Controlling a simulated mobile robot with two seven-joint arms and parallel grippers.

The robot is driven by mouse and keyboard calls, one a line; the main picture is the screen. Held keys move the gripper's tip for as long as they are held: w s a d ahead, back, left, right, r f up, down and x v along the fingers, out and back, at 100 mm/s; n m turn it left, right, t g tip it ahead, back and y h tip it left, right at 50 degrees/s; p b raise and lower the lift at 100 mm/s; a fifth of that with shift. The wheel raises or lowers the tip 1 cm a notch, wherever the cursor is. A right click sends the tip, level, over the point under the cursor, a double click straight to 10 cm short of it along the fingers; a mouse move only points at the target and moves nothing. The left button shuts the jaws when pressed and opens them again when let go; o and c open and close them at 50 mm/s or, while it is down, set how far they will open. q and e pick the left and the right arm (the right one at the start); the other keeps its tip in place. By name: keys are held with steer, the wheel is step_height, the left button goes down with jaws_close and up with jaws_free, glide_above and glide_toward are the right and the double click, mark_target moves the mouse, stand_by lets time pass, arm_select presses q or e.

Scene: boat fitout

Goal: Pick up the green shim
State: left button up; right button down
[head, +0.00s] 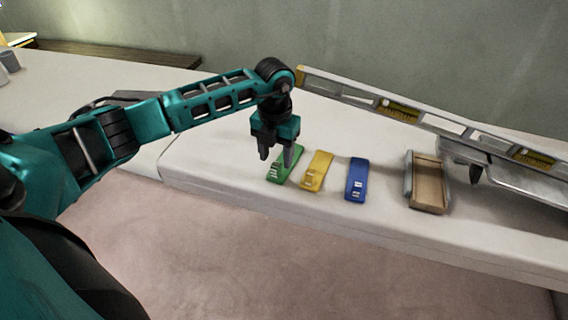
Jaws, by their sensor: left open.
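The green shim (276,174) lies flat on the white bench top, leftmost in a row of coloured shims. My left gripper (276,158) points down over it with its two fingers apart, and nothing shows between them. The fingers hide part of the shim's far end. I cannot tell whether the fingertips touch it. My right gripper is not in view.
A yellow shim (318,170) and a blue shim (356,180) lie to the right of the green one. Further right is a small wooden tray (429,185). A long spirit level (450,123) runs behind. The bench's front edge (260,206) is close.

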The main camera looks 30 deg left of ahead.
mark_target(277, 163)
arm_select(q)
steer(key=f, duration=0.4)
steer(key=shift+w+a+f, duration=0.1)
steer(key=shift+w+f, duration=0.05)
steer(key=shift+w, duration=0.05)
steer(key=shift+c, duration=0.3)
jaws_close()
